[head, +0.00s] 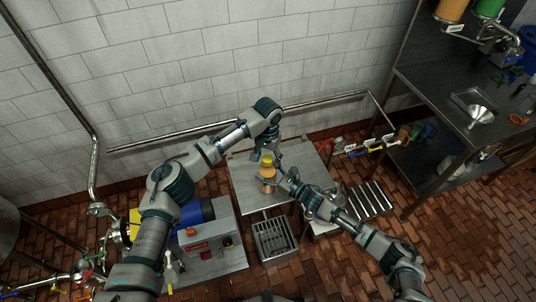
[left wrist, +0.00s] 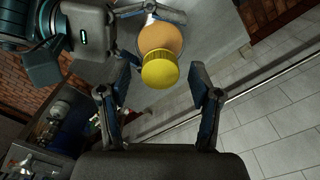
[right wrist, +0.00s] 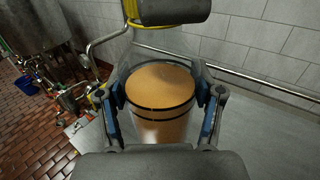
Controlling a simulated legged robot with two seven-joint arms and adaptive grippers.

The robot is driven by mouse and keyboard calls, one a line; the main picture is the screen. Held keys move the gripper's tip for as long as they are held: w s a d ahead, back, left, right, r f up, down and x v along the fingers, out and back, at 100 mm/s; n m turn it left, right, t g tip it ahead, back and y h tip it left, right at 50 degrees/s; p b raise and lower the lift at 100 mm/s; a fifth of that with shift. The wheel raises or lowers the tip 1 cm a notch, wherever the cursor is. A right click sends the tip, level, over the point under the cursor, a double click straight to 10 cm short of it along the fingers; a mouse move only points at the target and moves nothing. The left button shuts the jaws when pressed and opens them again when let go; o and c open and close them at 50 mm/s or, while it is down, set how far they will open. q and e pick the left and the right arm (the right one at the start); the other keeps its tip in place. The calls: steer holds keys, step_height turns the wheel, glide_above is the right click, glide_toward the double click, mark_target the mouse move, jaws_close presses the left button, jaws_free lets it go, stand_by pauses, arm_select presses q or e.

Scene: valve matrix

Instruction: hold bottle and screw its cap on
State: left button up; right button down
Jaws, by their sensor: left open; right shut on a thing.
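The bottle (head: 267,173), clear with orange contents, stands upright over the grey table. Its yellow cap (head: 267,160) sits at its top; I cannot tell how tightly it is seated. In the right wrist view my right gripper (right wrist: 162,100) is shut on the bottle (right wrist: 160,90), one finger on each side. My left gripper (left wrist: 160,82) is open above the bottle. In the left wrist view the cap (left wrist: 159,70) lies between its spread fingers, with gaps on both sides. In the head view the left fingertips are too small to make out.
The grey table (head: 248,196) has bare space around the bottle. A wall rail (head: 180,135) runs behind. A steel workbench (head: 450,105) is at far right.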

arm_select(q)
jaws_close()
steer(key=shift+o, duration=0.6)
jaws_free()
step_height(320, 180, up, 12)
steer(key=shift+w+d, duration=0.1)
